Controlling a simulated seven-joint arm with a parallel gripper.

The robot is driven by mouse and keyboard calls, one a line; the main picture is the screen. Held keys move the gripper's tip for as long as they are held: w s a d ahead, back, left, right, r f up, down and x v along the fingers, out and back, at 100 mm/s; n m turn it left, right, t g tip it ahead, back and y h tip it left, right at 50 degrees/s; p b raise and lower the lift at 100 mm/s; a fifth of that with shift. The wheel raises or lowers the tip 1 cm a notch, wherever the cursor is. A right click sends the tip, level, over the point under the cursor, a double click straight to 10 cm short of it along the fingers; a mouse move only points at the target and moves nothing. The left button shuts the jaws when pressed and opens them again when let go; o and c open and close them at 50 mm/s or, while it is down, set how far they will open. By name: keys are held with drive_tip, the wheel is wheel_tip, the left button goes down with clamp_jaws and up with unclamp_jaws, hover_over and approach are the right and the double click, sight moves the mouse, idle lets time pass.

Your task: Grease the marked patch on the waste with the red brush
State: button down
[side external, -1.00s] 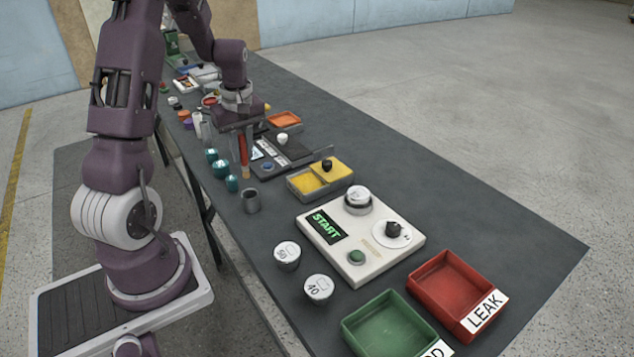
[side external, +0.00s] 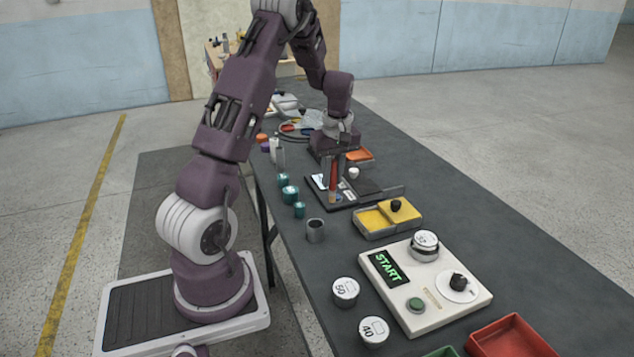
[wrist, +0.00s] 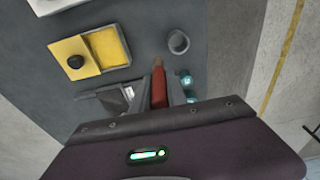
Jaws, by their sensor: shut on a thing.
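The red brush (side external: 334,182) is upright in my gripper (side external: 333,172), which is shut on its handle. Its pale bristle end points down over, or just in front of, a dark flat station (side external: 368,188) with white and blue labels; I cannot tell whether it touches. In the wrist view the red handle (wrist: 159,88) shows between the fingers, with the tan tip beyond. I cannot make out the waste or its marked patch; my gripper and the brush cover part of the station.
A yellow-filled box (side external: 372,222) with a black-knobbed yellow lid stands right of the brush. A grey cup (side external: 316,231) stands nearer the camera. Several teal containers (side external: 290,194) are to the left. A START panel (side external: 387,267) and round weights (side external: 345,291) are nearer still.

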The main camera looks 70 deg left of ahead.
drive_tip(key=w+d+f, duration=0.1)
drive_tip(key=w+d, duration=0.2)
drive_tip(key=w, duration=0.9)
drive_tip(key=shift+a+f, duration=0.15)
drive_tip(key=shift+f, duration=2.75)
drive_tip(key=shift+f, duration=0.65)
wheel_tip(320, 180, up, 7)
